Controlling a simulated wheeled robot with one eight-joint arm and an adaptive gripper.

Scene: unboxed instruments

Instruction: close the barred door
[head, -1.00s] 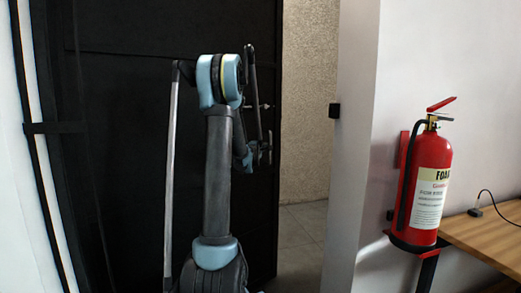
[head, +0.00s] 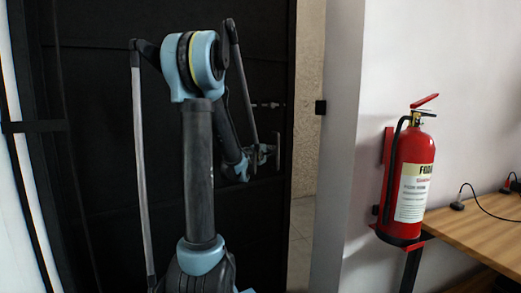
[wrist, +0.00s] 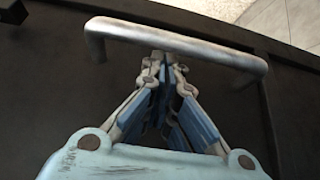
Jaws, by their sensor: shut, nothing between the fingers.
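The barred door (head: 100,120) is a dark panel filling the left and middle of the head view. It stands slightly ajar, with a narrow gap between its right edge and the white wall. A pale metal pull handle (wrist: 175,38) crosses the wrist view; in the head view the handle (head: 277,152) is near the door's right edge. My gripper (wrist: 165,62) is shut and empty, its fingertips right at the handle bar. I cannot tell whether they touch it. In the head view my gripper (head: 250,160) is partly hidden by my arm.
A red fire extinguisher (head: 411,185) hangs on a stand by the white wall (head: 345,130) at right. A wooden table (head: 475,235) with a black cable is beyond it. Lit floor (head: 300,240) shows through the gap.

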